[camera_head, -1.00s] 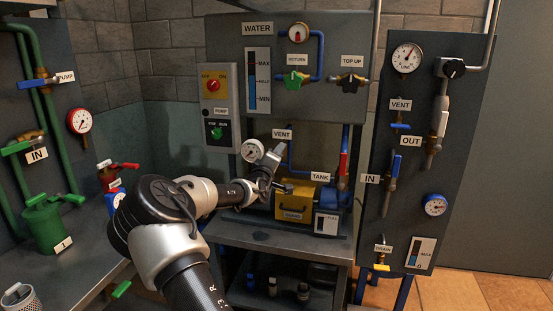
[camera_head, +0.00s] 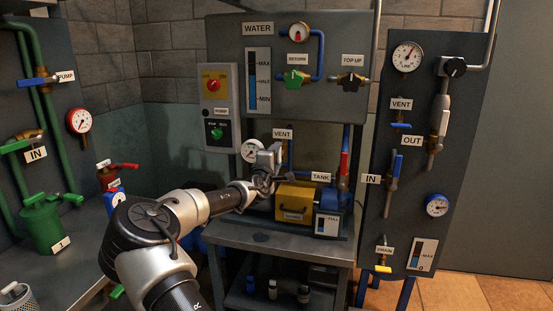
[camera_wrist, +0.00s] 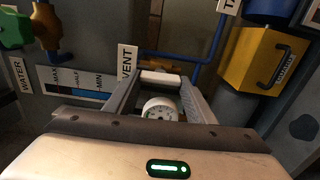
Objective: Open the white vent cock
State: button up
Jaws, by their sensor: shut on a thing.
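The white vent cock (camera_wrist: 161,76) shows as a pale handle between my fingertips in the wrist view, just right of the VENT label (camera_wrist: 127,65). My gripper (camera_wrist: 158,84) is shut on it, one finger at each side. In the head view my gripper (camera_head: 273,152) is just below the VENT label (camera_head: 282,134), at the pipework behind the yellow box. There the gripper hides the cock, so its handle angle is hard to tell.
A round gauge (camera_head: 252,151) stands just left of my gripper; it shows between my fingers in the wrist view (camera_wrist: 160,110). The yellow box (camera_head: 294,203) and TANK label (camera_head: 320,177) are close on the right. Another VENT cock, with a blue handle (camera_head: 400,125), is on the right panel.

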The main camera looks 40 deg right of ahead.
jog(key=o, duration=1)
jog(key=shift+o, duration=0.2)
jog(key=p+v, duration=0.2)
jog(key=v, duration=1.5)
jog(key=shift+a, duration=0.25)
jog(key=shift+s+f, duration=0.1)
jog(key=shift+s, duration=0.05)
